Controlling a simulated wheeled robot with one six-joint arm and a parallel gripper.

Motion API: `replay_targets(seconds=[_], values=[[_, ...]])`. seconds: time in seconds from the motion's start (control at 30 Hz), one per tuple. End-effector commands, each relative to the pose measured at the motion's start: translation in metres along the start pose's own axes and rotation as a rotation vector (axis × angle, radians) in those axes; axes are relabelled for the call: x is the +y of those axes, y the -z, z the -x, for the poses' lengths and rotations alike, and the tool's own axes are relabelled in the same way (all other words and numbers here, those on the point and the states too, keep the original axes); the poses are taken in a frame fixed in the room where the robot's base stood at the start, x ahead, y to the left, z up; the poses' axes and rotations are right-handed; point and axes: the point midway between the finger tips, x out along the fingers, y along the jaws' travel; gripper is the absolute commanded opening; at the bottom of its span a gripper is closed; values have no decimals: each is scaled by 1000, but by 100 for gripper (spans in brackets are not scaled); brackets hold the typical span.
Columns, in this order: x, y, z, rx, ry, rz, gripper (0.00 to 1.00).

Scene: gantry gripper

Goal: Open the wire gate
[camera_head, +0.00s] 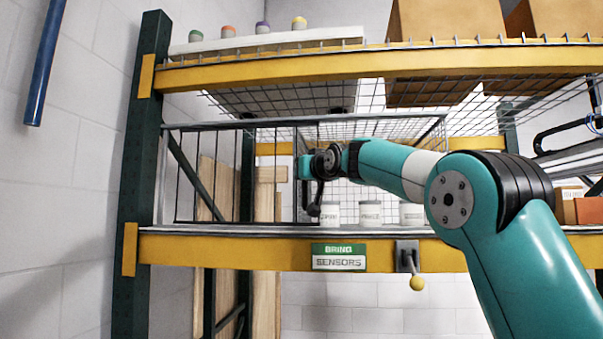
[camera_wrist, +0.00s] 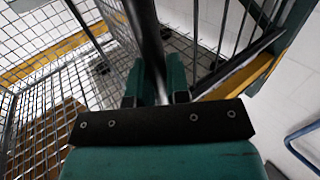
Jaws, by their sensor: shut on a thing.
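The wire gate (camera_head: 236,176) is a panel of thin dark upright bars in the left part of the middle shelf bay. Its bars also show at the right in the wrist view (camera_wrist: 232,40). My gripper (camera_head: 312,203) is at the gate's right edge, in front of the bay. In the wrist view my gripper's teal fingers (camera_wrist: 160,82) are shut around a dark upright bar (camera_wrist: 143,25), which looks like the gate's handle or edge bar. The arm's end partly hides this spot in the head view. I cannot tell how far the gate stands ajar.
White jars (camera_head: 370,212) stand behind wire mesh to the right of my gripper. A yellow beam (camera_head: 200,250) runs below, with a sensors label (camera_head: 338,263) and a yellow-knobbed lever (camera_head: 416,282). A green post (camera_head: 135,180) stands left. Cardboard boxes (camera_head: 450,20) sit above.

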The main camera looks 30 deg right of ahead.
Motion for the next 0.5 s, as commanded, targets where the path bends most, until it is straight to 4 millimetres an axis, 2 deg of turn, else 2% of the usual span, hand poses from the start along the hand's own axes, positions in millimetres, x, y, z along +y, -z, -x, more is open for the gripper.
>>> replay_targets(seconds=[0.17, 0.2, 0.3, 0.5], values=[[0, 0, 0, 0, -1, 0, 0], [0, 0, 0, 0, -1, 0, 21], [0, 0, 0, 1, -1, 0, 41], [-1, 0, 0, 1, 0, 0, 41]])
